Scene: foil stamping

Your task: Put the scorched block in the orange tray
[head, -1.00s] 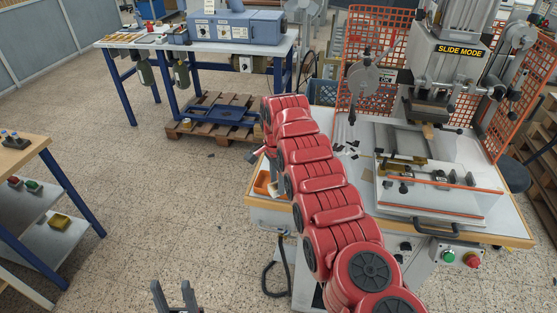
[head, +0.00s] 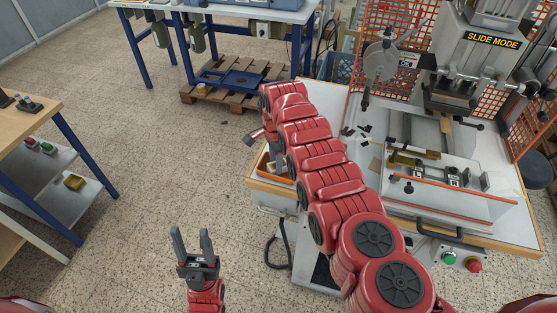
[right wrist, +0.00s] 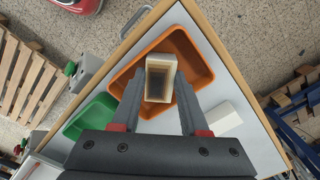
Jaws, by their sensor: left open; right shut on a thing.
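The scorched block (right wrist: 160,66), pale with a dark face, is between the fingers of my right gripper (right wrist: 160,92) in the right wrist view. The right gripper is shut on it. The orange tray (right wrist: 204,62) lies behind the block in that view, and the block appears over its opening; its height above the tray floor is hard to tell. In the head view the tray (head: 261,168) is partly hidden by my right arm. My left gripper (head: 191,240) is open and empty over the floor, left of the machine table.
A green tray (right wrist: 83,117) lies beside the orange tray, and a white block (right wrist: 222,118) is on the table's other side. The foil stamping machine (head: 480,60) stands at the right. A pallet (head: 215,92) lies at the back.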

